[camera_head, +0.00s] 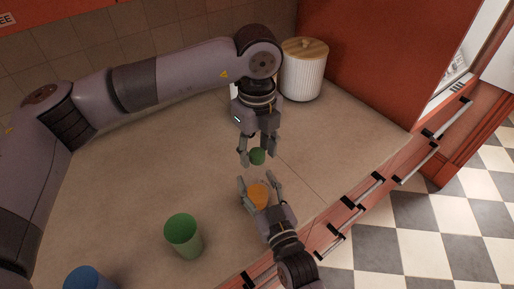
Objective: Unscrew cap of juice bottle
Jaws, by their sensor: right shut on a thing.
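The juice bottle (259,197) shows as an orange body low in the middle of the head view, above the counter's front part. My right gripper (248,187) is shut on it, with a finger visible along its left side. A small green cap (257,157) is just above the orange body in the picture. I cannot tell whether it touches the bottle's neck. My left gripper (258,159) points down from above with its fingers on either side of the cap. Its fingers look spread, with a gap to the cap.
A green cup (183,236) stands on the counter (130,185) left of the bottle. A blue container (88,279) is at the bottom left edge. A white ribbed canister (302,75) with a wooden lid stands at the back. The counter's middle left is clear.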

